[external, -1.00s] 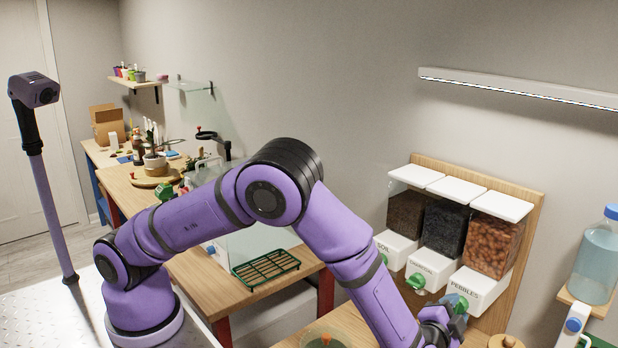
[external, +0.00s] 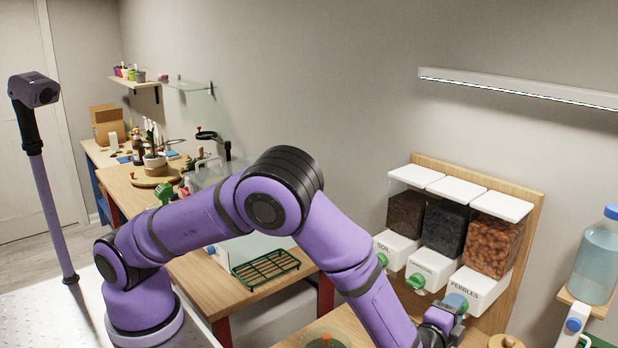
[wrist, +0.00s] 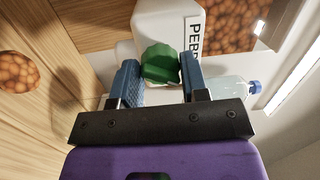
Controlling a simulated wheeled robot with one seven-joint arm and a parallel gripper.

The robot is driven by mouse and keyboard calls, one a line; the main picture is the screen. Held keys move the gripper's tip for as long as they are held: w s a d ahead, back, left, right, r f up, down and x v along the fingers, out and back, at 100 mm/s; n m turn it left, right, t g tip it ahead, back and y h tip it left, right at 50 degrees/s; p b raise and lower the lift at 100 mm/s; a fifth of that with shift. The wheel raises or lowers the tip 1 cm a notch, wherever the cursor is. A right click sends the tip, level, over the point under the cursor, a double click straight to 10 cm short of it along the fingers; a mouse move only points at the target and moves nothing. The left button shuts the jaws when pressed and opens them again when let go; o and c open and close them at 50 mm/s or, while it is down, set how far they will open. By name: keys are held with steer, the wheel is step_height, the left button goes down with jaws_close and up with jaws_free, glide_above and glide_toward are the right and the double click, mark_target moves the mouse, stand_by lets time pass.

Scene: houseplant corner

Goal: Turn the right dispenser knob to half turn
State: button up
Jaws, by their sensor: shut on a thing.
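The right dispenser, labelled PEBBLES (external: 479,288), is a white box under a clear bin of brown pebbles, at the right of three in the external view. Its white front also shows in the wrist view (wrist: 165,25). Its green knob (wrist: 160,63) sits between the two blue fingers of my gripper (wrist: 160,77). My gripper (external: 455,302) is shut on the knob. In the external view the gripper covers the knob, so its angle is hard to read there.
The CHARCOAL dispenser (external: 431,270) with its green knob (external: 415,281) stands close left of my gripper, and the SOIL dispenser (external: 397,247) beyond it. A blue-capped water bottle (external: 597,260) stands at the right. A green rack (external: 265,268) lies on the bench.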

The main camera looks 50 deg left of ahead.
steer(key=m+h, duration=0.1)
steer(key=m, duration=0.9)
steer(key=m+h, duration=0.2)
steer(key=m, duration=0.9)
steer(key=m+h, duration=0.1)
steer(key=m, duration=1)
steer(key=shift+s+g+h, duration=0.1)
steer(key=shift+g+h, duration=0.3)
steer(key=shift+m, duration=0.5)
steer(key=o, duration=0.9)
steer(key=shift+r, duration=0.15)
steer(key=s, duration=0.3)
steer(key=s+a, duration=0.1)
steer(key=s, duration=0.6)
steer(key=shift+s+a, duration=0.25)
steer(key=shift+s, duration=0.1)
